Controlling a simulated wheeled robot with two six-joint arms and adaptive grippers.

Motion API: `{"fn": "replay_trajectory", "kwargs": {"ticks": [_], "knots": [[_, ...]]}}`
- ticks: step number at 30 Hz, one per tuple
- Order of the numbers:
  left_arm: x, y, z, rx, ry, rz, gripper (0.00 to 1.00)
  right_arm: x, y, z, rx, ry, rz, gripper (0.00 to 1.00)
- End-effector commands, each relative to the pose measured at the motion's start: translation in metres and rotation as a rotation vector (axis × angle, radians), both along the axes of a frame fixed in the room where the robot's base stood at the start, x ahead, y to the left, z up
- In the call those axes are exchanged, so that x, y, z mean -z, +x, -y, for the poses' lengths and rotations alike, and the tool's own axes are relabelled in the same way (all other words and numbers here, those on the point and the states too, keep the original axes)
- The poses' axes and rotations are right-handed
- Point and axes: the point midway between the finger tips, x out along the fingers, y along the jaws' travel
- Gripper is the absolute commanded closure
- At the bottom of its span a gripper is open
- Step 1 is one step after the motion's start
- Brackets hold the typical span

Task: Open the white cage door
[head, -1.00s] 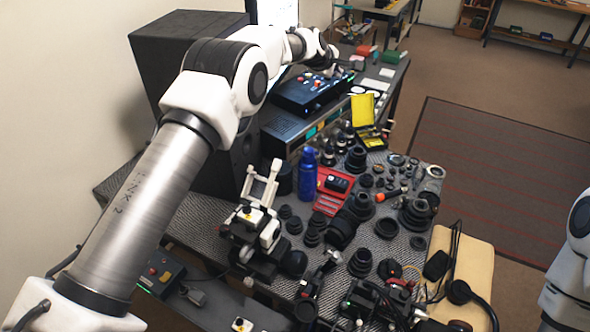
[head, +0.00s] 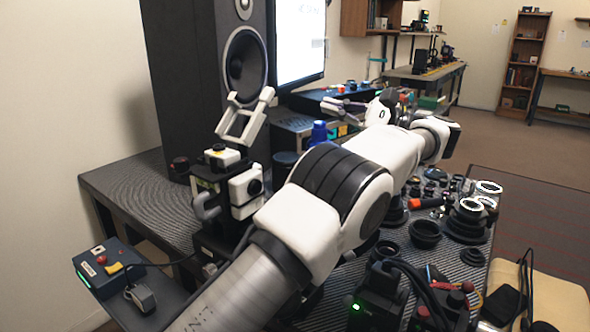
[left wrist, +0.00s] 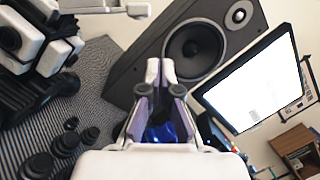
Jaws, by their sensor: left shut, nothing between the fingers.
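A white and black device (head: 225,185) stands on the dark table left of centre in the head view. A white open frame (head: 243,122), which may be the cage door, tilts up from its top. Part of the white frame (left wrist: 105,5) also shows at the top edge of the left wrist view. My left gripper (head: 332,104) is shut and empty, to the right of the frame and apart from it. Its fingers (left wrist: 160,72) point toward the speaker in the left wrist view. My right gripper is out of view.
A tall black speaker (head: 195,65) and a lit monitor (head: 298,40) stand behind. A blue bottle (head: 319,134) is beside my left arm. Several black lens parts (head: 425,233) crowd the table's right side. A control box (head: 105,262) sits at front left.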

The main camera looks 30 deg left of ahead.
Motion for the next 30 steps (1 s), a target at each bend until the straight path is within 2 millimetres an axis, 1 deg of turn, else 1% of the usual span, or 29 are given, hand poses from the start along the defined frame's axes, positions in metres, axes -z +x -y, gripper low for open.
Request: {"fn": "replay_trajectory", "kwargs": {"ticks": [1,3,4,6,8,11,14,25,27,30], "knots": [[0.036,-0.001,0.005,0.007,0.005,0.008,1.00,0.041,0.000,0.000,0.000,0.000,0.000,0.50],[0.046,-0.002,0.010,0.014,0.010,0.015,1.00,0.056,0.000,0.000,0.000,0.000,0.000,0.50],[0.048,-0.003,0.011,0.017,0.011,0.017,1.00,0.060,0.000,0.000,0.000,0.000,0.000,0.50],[0.049,-0.003,0.011,0.017,0.011,0.019,1.00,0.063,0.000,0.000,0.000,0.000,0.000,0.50],[0.047,-0.003,0.009,0.016,0.012,0.020,1.00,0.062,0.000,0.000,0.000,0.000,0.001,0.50],[0.043,-0.004,0.001,0.015,0.012,0.020,1.00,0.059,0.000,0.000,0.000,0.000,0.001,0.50],[0.041,-0.006,-0.014,0.015,0.012,0.018,1.00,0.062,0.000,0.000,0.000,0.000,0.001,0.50],[0.028,-0.013,-0.093,0.015,0.011,0.019,1.00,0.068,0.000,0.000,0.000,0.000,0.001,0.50],[0.016,-0.024,-0.089,0.018,0.014,0.020,1.00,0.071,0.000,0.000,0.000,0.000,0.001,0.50],[0.007,-0.034,-0.090,0.018,0.013,0.019,1.00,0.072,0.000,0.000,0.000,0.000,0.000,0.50]]}}
